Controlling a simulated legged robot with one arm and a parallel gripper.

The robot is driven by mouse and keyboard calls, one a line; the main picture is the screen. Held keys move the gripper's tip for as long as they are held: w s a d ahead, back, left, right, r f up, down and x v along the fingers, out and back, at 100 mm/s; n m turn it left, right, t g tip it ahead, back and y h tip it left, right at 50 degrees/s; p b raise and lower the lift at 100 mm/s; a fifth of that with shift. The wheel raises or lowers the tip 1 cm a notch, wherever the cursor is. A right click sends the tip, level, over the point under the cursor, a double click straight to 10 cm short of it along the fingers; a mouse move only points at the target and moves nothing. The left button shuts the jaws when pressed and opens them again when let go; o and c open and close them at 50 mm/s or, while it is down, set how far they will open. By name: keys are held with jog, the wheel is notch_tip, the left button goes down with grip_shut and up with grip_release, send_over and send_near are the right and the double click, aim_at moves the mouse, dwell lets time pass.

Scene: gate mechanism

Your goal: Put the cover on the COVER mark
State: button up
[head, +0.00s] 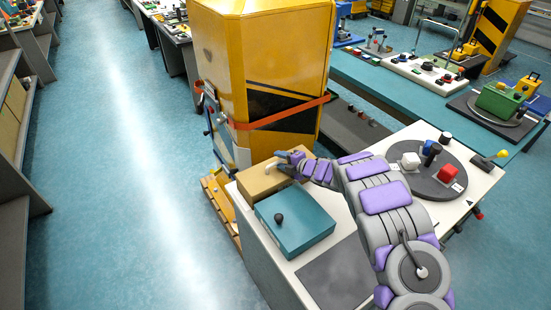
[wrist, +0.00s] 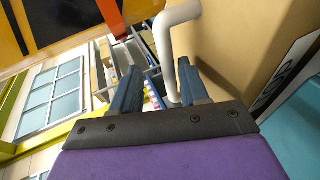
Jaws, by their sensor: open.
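A tan box (head: 268,180) stands at the far end of the white table, against the yellow cabinet. A white bent handle (wrist: 180,45) stands out from its tan face (wrist: 235,40). My gripper (head: 287,158) is at the far edge of the tan box. In the wrist view my gripper (wrist: 158,78) is open, and the handle runs down between its two fingers; I cannot tell whether they touch it. A teal block (head: 297,222) with a black knob lies just in front of the tan box. I cannot tell which piece is the cover, and no COVER lettering is readable.
A dark flat panel (head: 335,275) lies on the table in front of the teal block. A dark round plate (head: 425,170) at the right holds white, black and red pieces. The yellow cabinet (head: 262,70) with a red band stands close behind. Open floor lies left.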

jog(key=p+v, duration=0.1)
jog(key=v, duration=0.6)
jog(key=shift+d, duration=0.3)
